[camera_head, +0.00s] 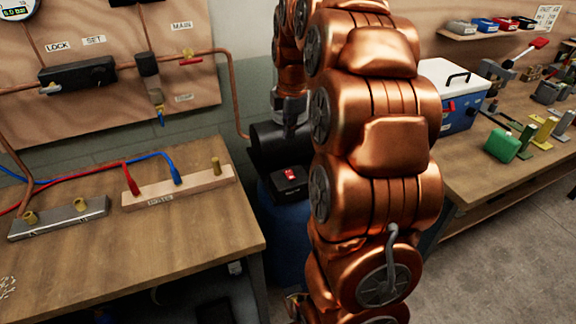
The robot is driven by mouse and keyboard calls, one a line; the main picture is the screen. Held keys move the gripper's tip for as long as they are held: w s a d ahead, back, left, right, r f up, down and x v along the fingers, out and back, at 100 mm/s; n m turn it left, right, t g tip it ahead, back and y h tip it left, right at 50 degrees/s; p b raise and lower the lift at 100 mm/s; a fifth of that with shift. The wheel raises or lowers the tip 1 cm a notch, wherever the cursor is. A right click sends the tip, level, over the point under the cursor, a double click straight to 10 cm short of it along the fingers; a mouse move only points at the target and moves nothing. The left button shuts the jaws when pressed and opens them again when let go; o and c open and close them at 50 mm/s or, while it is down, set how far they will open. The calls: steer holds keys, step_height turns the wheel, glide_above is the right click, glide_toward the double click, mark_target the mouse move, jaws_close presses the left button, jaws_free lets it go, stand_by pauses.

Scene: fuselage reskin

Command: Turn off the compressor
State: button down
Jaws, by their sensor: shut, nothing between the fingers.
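The compressor (285,228) stands on the floor in the gap between the two benches, partly hidden behind my arm. It has a blue tank and a black motor housing on top. A small black switch box (289,186) with a red rocker switch (291,173) sits at its front. I cannot tell which way the rocker is set.
The left bench (200,240) carries a wooden hose block (200,184) and a metal manifold (70,219). A copper pipe (231,95) runs along the wall board down toward the compressor. The right bench (470,180) holds a white-and-blue cooler (455,95) and several tools.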

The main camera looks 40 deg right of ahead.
mark_target(288, 172)
steer(key=shift+w+d, duration=0.1)
steer(key=shift+d, duration=0.25)
steer(key=shift+f, duration=0.15)
steer(key=f+p, duration=0.1)
steer(key=f, duration=0.3)
steer(key=w+f+p, duration=0.1)
steer(key=f+p, duration=0.1)
steer(key=f, duration=0.3)
steer(key=f+p, duration=0.2)
steer(key=f, duration=0.2)
steer(key=shift+w+d+f, duration=0.2)
steer(key=shift+w+f, duration=0.05)
steer(key=shift+w, duration=0.1)
steer(key=shift+f, duration=0.15)
